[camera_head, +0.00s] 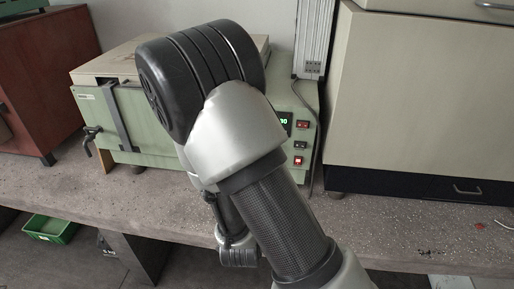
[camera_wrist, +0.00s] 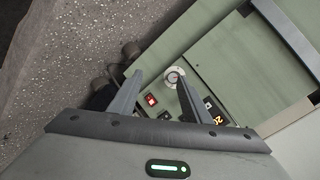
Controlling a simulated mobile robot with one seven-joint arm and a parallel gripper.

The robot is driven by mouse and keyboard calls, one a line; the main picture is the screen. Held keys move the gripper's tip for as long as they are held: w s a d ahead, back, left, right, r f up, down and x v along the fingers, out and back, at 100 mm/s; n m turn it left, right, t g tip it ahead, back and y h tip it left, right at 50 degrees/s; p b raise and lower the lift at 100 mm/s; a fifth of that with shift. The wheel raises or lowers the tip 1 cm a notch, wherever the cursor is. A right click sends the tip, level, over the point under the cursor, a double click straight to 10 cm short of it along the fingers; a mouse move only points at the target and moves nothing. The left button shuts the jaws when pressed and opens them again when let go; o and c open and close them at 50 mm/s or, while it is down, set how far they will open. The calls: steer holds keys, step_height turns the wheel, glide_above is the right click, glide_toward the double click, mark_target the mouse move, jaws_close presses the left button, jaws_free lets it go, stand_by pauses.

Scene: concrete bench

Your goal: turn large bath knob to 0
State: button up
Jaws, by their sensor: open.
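The pale green bath (camera_head: 150,125) stands on the concrete bench, partly hidden behind my arm in the head view. In the wrist view its front panel (camera_wrist: 195,62) appears turned, with a round pale knob (camera_wrist: 174,76) on it. My gripper (camera_wrist: 160,77) is open, with one fingertip left of the knob and the other close by its right lower edge. I cannot tell whether that finger touches it, nor read the knob's setting. The knob is not visible in the head view.
A lit display (camera_head: 284,122) and red switches (camera_head: 299,160) sit on the bath's right front. A tap (camera_head: 90,138) sticks out at its left. A large beige cabinet (camera_head: 425,95) stands to the right. The bench front (camera_head: 110,195) is mostly clear.

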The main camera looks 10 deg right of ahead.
steer(key=w+d+t+b, duration=0.2)
steer(key=w+b, duration=0.4)
steer(key=w+d+f+n+t+b, duration=0.1)
steer(key=w+d+t+b, duration=0.2)
steer(key=w+b, duration=0.3)
steer(key=shift+w+d+f+n+h+b, duration=0.15)
steer(key=shift+w+n+h+b, duration=0.2)
steer(key=shift+w, duration=0.35)
steer(key=c, duration=1)
steer(key=shift+c, duration=0.2)
